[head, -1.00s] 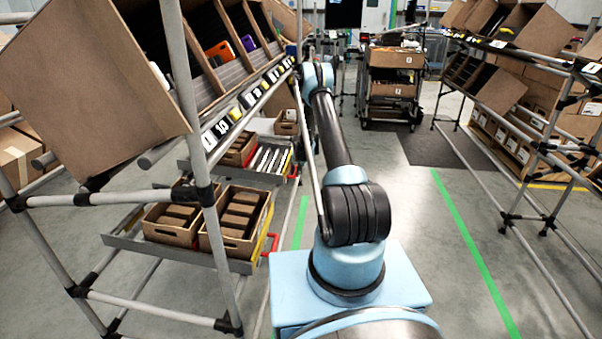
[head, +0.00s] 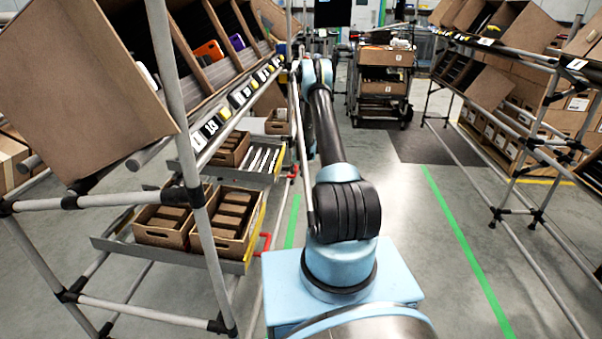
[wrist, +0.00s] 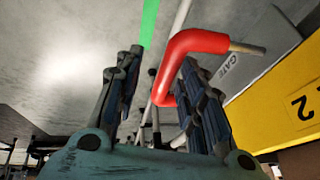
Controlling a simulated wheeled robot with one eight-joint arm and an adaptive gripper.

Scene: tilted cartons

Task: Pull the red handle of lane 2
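In the wrist view, the red handle (wrist: 193,42) is a bent bar coming off a grey panel marked "GATE" (wrist: 240,72). A yellow plate marked "2" (wrist: 285,108) is beside it at the right. My gripper (wrist: 160,62) is open, with its two dark fingers apart. The handle's bent end reaches down between the fingers, nearer the right one. I cannot tell whether it touches that finger. In the head view, red handles show on the upper rack tray (head: 293,172) and the lower tray (head: 264,243). My gripper is hidden there behind my arm.
The lower tray holds cardboard boxes (head: 235,190) of brown items, close left of my arm. Tilted cartons (head: 90,90) sit on the left rack above it. A grey rack post (head: 170,90) stands in front. Open floor with a green line (head: 465,245) lies right.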

